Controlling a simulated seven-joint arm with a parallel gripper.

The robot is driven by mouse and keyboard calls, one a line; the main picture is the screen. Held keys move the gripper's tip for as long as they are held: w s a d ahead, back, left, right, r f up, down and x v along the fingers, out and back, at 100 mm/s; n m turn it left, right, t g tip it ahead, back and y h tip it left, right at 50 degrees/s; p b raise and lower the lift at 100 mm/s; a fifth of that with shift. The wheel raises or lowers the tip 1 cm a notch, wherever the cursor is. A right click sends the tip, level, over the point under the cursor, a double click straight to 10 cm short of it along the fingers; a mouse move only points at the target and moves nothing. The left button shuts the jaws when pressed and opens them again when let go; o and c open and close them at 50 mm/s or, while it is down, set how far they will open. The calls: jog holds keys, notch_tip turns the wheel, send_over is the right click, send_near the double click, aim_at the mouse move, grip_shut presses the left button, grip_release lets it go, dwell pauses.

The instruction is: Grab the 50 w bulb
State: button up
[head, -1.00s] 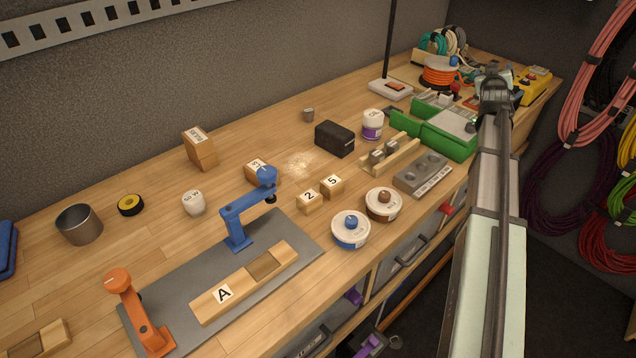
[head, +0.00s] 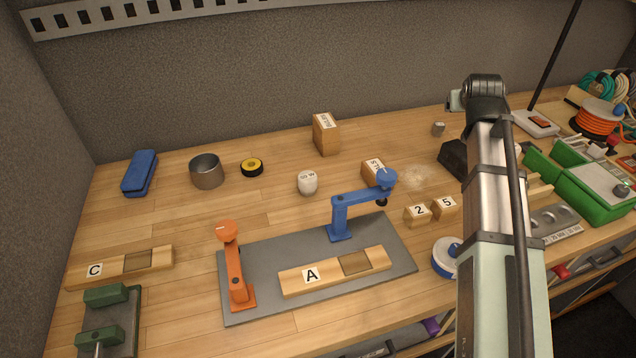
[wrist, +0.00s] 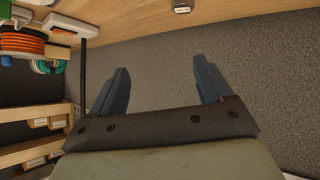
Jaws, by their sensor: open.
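The 50 w bulb (head: 307,183) is a small white rounded piece with dark lettering on top. It stands on the wooden bench near the middle of the head view, behind the grey plate and left of the blue clamp. My gripper (wrist: 160,80) shows in the wrist view with its two blue-grey fingers spread and nothing between them. It faces the grey back wall and the bench edge. In the head view my arm rises at the right, well apart from the bulb; the fingers cannot be made out there. I cannot identify the bulb in the wrist view.
A blue clamp (head: 346,213) and an orange clamp (head: 234,268) stand on the grey plate (head: 265,309). A metal cup (head: 207,172), yellow-black tape roll (head: 251,168) and wooden block (head: 326,135) are near the bulb. Bare bench lies around the bulb.

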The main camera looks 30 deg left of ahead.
jog(key=s+a+n+g+y, duration=0.2)
jog(key=s+a+g, duration=0.1)
jog(key=s+a, duration=1.25)
jog(key=n+g, duration=0.2)
jog(key=g, duration=0.2)
send_near(308, 178)
jog(key=shift+h, duration=0.3)
jog(key=shift+a+x, duration=0.15)
jog(key=shift+x, duration=2.7)
jog(key=shift+a+x, duration=0.15)
jog(key=shift+x, duration=2.65)
jog(key=shift+c, duration=0.2)
jog(key=c, duration=1.1)
